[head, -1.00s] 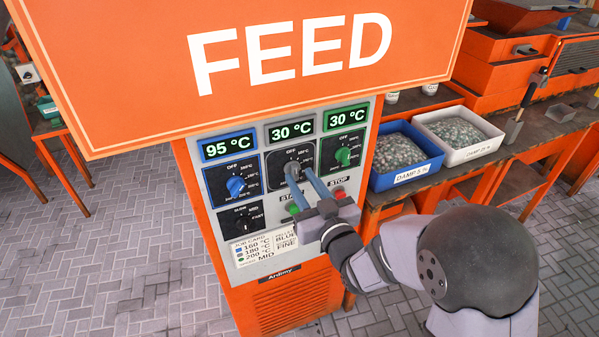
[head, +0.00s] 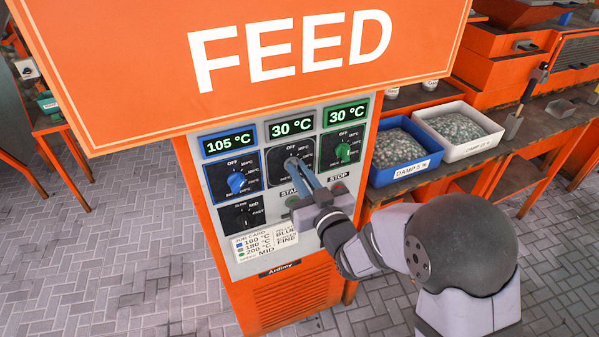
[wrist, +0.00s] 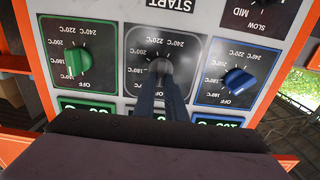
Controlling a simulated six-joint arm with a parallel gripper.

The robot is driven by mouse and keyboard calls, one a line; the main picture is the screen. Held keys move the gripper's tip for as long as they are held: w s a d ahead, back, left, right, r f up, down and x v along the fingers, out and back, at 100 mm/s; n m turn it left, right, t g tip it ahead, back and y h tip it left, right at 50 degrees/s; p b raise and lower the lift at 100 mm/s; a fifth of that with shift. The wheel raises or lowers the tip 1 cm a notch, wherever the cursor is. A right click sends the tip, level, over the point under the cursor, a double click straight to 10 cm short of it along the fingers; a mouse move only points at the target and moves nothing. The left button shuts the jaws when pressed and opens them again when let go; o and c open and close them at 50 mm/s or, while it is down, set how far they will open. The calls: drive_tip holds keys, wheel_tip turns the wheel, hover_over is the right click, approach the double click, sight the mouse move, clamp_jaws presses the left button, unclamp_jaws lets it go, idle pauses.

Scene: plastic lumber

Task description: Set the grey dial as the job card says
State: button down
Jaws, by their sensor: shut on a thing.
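The grey dial (head: 290,165) is the middle one of the upper row on the machine panel, below a display (head: 291,125) reading 30 °C. My gripper (head: 294,164) is shut on the grey dial; the wrist view also shows its fingers (wrist: 160,76) on the dial's knob (wrist: 159,64), upside down. The fingers partly hide the knob, and I cannot tell where its pointer stands. The job card (head: 265,242) lists a blue mark with 160 °C, a grey mark with 180 °C, a green mark with 200 °C, and MID.
The blue dial (head: 237,182) sits left, its display (head: 229,144) reading 105 °C. The green dial (head: 342,151) sits right, its display (head: 345,113) reading 30 °C. A black speed dial (head: 242,217) is lower left. The orange FEED sign (head: 250,80) overhangs the panel.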

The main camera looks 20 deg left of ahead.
drive_tip(key=m+b, duration=0.1)
drive_tip(key=m, duration=0.1)
drive_tip(key=m+b, duration=0.2)
drive_tip(key=shift+w+d+f, duration=0.15)
drive_tip(key=shift+w+d+f+m+b, duration=0.1)
drive_tip(key=shift+m+b, duration=0.75)
drive_tip(key=shift+m, duration=1.1)
drive_tip(key=shift+w+d+f+m+b, duration=0.1)
drive_tip(key=shift+m+b, duration=0.75)
drive_tip(key=shift+m, duration=1.05)
drive_tip(key=shift+f+m+b, duration=0.1)
drive_tip(key=shift+m+b, duration=0.75)
drive_tip(key=shift+m, duration=1.1)
drive_tip(key=c, duration=1.8)
unclamp_jaws()
